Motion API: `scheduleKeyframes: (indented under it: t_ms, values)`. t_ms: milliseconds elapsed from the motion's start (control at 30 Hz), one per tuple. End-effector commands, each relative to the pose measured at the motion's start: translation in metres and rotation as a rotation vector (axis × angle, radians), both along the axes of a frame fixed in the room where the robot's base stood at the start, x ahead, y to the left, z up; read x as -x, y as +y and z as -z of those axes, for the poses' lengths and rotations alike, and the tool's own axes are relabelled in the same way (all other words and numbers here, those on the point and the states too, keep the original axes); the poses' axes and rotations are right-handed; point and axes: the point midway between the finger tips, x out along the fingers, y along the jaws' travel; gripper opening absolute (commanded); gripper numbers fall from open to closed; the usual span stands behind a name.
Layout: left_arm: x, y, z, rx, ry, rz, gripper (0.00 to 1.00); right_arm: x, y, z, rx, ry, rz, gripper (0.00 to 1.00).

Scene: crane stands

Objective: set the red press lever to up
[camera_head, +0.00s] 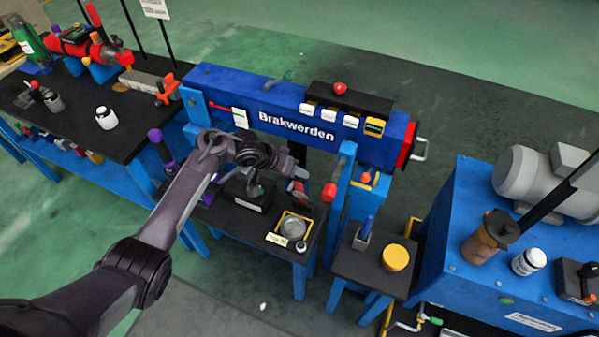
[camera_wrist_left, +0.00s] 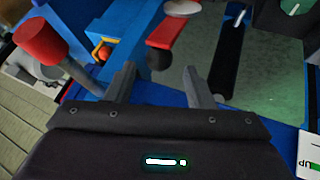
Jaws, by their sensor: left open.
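A red cylindrical grip (camera_head: 329,191) shows in front of the blue upright (camera_head: 345,160) near the right of the blue press beam (camera_head: 225,85). A red cylinder on a grey shaft is at the upper left of the left wrist view (camera_wrist_left: 42,40). I cannot tell for certain which red part is the press lever. My left gripper (camera_head: 301,173) is just left of the red grip in the head view. Its two fingers stand apart in the left wrist view (camera_wrist_left: 158,80), with nothing seen held between them. A flat red piece (camera_wrist_left: 168,28) lies beyond the fingertips.
A white label reading UP (camera_wrist_left: 311,160) shows at the lower right of the left wrist view. Below the beam, a small black bench holds a round metal dish (camera_head: 293,227). A blue cabinet (camera_head: 480,300) stands farther right.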

Motion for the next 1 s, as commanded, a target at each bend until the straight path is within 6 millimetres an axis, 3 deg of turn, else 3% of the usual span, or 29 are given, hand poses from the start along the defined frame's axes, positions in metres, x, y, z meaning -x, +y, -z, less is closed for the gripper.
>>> scheduleKeyframes:
  t_ms: [133, 333, 833, 1000]
  values:
    - [0.007, 0.011, -0.017, -0.001, -0.002, 0.000, 0.48, 0.000, 0.000, -0.002, 0.000, 0.000, 0.000, 0.36]
    - [0.011, 0.017, -0.025, -0.002, 0.000, 0.001, 0.48, 0.000, 0.000, -0.003, 0.000, -0.001, 0.000, 0.36]
    - [0.012, 0.016, -0.024, -0.005, -0.004, -0.001, 0.48, -0.001, 0.000, -0.003, 0.001, -0.001, 0.000, 0.36]
    - [0.030, 0.016, -0.012, -0.077, -0.065, -0.022, 0.48, -0.001, 0.000, -0.003, 0.001, -0.001, 0.000, 0.36]
